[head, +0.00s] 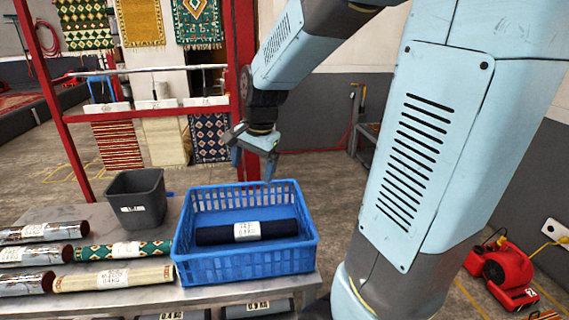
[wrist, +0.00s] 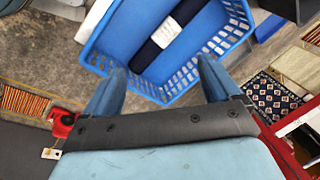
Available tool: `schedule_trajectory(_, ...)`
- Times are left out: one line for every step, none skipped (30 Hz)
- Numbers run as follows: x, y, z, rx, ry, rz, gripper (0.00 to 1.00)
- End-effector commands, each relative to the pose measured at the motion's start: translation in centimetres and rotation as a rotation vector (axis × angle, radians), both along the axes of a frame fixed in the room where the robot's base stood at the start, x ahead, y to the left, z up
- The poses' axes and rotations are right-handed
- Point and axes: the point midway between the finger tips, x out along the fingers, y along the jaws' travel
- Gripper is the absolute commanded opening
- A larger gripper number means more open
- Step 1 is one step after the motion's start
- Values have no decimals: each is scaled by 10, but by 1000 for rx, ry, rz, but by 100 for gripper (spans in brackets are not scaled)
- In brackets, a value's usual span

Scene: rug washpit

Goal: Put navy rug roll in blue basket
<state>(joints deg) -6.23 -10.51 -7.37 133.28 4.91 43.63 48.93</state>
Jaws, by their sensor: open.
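The navy rug roll (head: 215,235), dark with a white paper label around its middle, lies inside the blue basket (head: 245,268) on the metal table. The basket is a slotted plastic crate with an open top. In the wrist view, the navy roll (wrist: 183,12) and the blue basket (wrist: 128,42) show beyond my fingers. My gripper (head: 253,166) is open and empty, above the basket's back edge and apart from the roll. In the wrist view, my gripper (wrist: 158,82) has its two blue fingers spread wide with nothing between them.
A dark grey bin (head: 137,205) stands left of the basket. A green patterned roll (head: 95,251), a cream roll (head: 80,281) and several dark reddish rolls lie at the table's left. A red rack post (head: 243,90) rises behind the basket. A red blower (head: 503,270) stands on the floor at right.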

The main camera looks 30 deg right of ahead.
Motion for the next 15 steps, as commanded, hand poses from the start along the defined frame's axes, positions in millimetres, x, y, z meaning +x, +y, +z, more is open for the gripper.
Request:
schedule_trajectory(-11,0,11,-14,-27,53,90)
schedule_trajectory(-18,-1,16,-24,-41,90,90)
schedule_trajectory(-27,-1,23,-39,-59,140,90)
schedule_trajectory(-33,-1,28,-51,-71,177,90)
schedule_trajectory(-40,-1,33,-65,-84,213,90)
schedule_trajectory(-49,-1,38,-83,-101,263,90)
schedule_trajectory(-56,-2,43,-97,-114,299,90)
schedule_trajectory(-62,-2,47,-111,-127,334,90)
schedule_trajectory(-71,-2,52,-133,-143,381,90)
schedule_trajectory(-79,-2,55,-148,-153,416,90)
schedule_trajectory(-86,-2,58,-165,-166,452,90)
schedule_trajectory(-95,-2,63,-189,-182,498,90)
schedule_trajectory(-101,-2,66,-208,-193,533,90)
schedule_trajectory(-108,-2,68,-227,-202,567,90)
schedule_trajectory(-117,-2,71,-251,-214,612,90)
